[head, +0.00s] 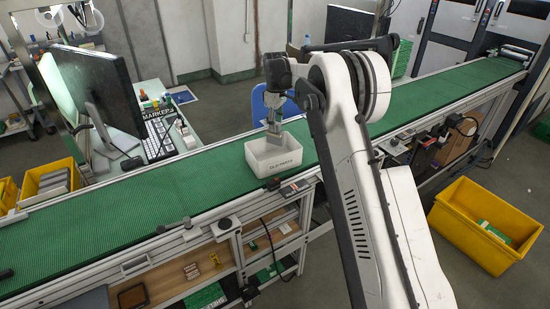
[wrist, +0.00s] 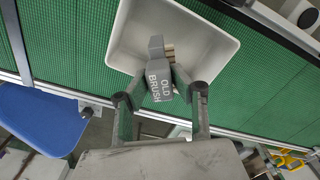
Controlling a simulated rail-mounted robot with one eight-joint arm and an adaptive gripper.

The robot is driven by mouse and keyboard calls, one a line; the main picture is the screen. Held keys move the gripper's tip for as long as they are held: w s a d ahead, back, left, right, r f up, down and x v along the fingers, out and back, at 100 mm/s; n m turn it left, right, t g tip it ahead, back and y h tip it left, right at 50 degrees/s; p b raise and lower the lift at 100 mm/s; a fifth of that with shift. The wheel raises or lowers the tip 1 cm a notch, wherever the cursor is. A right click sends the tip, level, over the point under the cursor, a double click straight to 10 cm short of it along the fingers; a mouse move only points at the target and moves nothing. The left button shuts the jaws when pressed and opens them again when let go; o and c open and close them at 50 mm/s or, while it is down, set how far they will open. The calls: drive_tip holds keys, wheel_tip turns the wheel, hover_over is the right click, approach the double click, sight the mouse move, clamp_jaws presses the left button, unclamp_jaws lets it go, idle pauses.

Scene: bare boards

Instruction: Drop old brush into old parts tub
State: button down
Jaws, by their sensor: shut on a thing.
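The old brush (wrist: 160,82) is grey, with "OLD BRUSH" lettered on its side and pale bristles showing at its end. My gripper (wrist: 160,98) is shut on it. In the wrist view the brush shows against the inside of the white old parts tub (wrist: 216,50). In the head view the tub (head: 276,162), labelled "OLD PARTS", stands upright on the green conveyor, and my gripper (head: 273,128) is above it, pointing down. The brush's exact height over the tub floor is hard to tell. The tub looks otherwise empty.
The green conveyor belt (head: 130,208) runs across the view, clear on both sides of the tub. A monitor (head: 100,88) and keyboard (head: 160,136) stand behind it. A yellow crate (head: 470,240) is on the floor at right. A blue chair (wrist: 40,118) is near the belt's far edge.

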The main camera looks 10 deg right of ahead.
drive_tip(key=shift+f+b, duration=0.4)
drive_tip(key=shift+f, duration=1.3)
drive_tip(key=c, duration=1.4)
unclamp_jaws()
drive_tip(key=shift+r, duration=0.1)
wheel_tip(320, 180, up, 12)
drive_tip(key=shift+f, duration=0.1)
